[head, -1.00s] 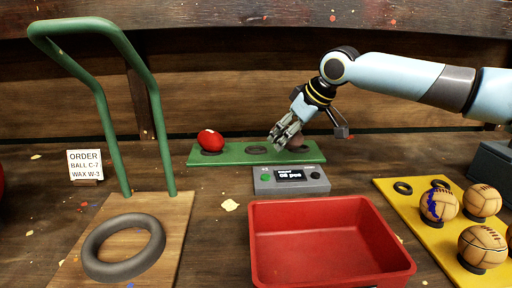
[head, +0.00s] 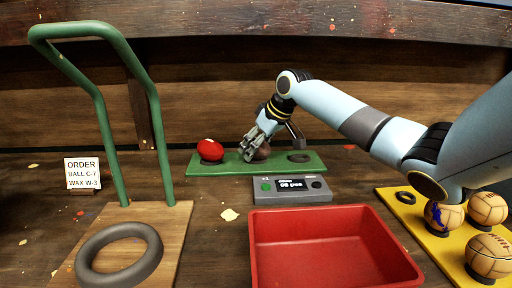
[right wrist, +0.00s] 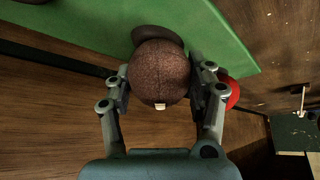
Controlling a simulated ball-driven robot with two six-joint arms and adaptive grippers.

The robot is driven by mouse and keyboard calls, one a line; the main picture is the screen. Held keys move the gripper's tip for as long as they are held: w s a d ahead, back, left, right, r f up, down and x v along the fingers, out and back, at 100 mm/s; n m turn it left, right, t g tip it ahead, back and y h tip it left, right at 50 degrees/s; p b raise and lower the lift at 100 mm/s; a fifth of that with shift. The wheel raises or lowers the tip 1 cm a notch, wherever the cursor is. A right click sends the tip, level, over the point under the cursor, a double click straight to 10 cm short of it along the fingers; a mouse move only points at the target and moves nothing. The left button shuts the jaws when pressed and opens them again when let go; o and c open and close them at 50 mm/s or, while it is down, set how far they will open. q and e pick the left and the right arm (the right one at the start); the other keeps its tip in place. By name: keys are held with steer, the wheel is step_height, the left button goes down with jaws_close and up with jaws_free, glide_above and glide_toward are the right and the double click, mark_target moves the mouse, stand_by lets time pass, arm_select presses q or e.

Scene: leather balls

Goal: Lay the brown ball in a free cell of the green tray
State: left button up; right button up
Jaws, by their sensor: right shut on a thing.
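The green tray (head: 315,168) lies at the back with ring-shaped cells. A red ball (head: 210,150) sits in its left cell; the right cell (head: 299,157) shows an empty dark ring. My right gripper (head: 250,153) is shut on the brown ball (head: 263,152) at the tray's middle cell. In the right wrist view the brown ball (right wrist: 158,75) is between both fingers, with a dark ring (right wrist: 158,37) partly hidden behind it. I cannot tell whether the ball touches the ring. The red ball's edge (right wrist: 233,92) shows behind one finger. My left gripper is not in view.
A grey counter box (head: 291,190) stands just in front of the tray. A red bin (head: 335,216) is nearer. A yellow tray (head: 406,214) with several tan balls is at right. A green-handled wooden board (head: 170,222) with a ring stands at left.

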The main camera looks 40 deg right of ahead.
mark_target(268, 146)
steer(key=o, duration=1.3)
steer(key=shift+f, duration=0.15)
steer(key=shift+s+r, duration=0.15)
steer(key=shift+r, duration=0.35)
steer(key=v, duration=0.3)
steer(key=p+v, duration=0.1)
steer(key=v, duration=0.1)
steer(key=shift+s+d+f, duration=0.2)
steer(key=shift+s+f, duration=0.05)
steer(key=shift+s, duration=0.2)
steer(key=shift+s+d+p, duration=0.1)
steer(key=shift+s+p, duration=0.9)
steer(key=shift+s, duration=1.7)
steer(key=shift+s+d+p, duration=0.15)
steer(key=shift+s+p, duration=0.8)
steer(key=shift+s, duration=1.75)
